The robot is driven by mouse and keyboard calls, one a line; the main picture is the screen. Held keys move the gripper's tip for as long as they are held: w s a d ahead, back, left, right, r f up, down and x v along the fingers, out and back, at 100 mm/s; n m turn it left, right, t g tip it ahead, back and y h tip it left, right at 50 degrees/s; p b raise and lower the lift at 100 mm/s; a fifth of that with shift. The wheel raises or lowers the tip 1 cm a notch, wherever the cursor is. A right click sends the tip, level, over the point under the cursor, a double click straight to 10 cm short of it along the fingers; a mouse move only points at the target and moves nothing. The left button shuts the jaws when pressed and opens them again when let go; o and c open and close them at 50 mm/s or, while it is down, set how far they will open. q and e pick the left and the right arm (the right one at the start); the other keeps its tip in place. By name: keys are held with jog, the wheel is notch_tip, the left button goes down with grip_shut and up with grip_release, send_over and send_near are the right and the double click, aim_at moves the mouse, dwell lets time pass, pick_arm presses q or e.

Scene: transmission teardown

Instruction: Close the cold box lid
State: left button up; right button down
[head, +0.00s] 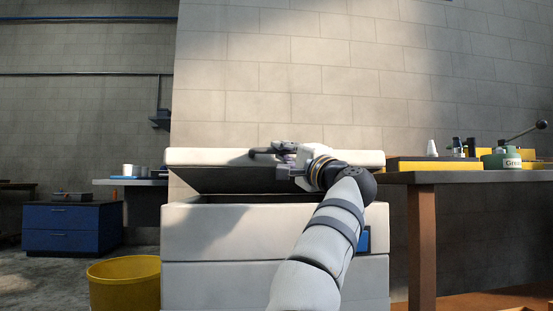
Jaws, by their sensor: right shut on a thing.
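The cold box (215,275) is a large white chest standing in front of me against the block wall. Its white lid (345,158) is tilted partly open, with a dark gap between the lid and the box rim. My right gripper (280,152) is at the front edge of the lid, near its middle. It is shut on the dark lid handle (259,151). My gripper and arm hide part of the handle, the lid edge and the box front. My left gripper is not in view.
A yellow bin (125,285) stands at the box's left. A blue cabinet (70,228) is farther back left, with open floor before it.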

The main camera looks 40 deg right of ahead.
notch_tip(320, 180, down, 12)
jog(key=n+t+y+b, duration=0.1)
jog(key=t+b, duration=0.1)
jog(key=shift+s+a+r+n, duration=0.25)
jog(key=shift+s+n, duration=0.1)
jog(key=shift+n, duration=0.05)
jog(key=c, duration=1.6)
grip_release()
jog(key=shift+w+f, duration=0.1)
jog(key=shift+f, duration=0.1)
jog(key=shift+r, duration=0.1)
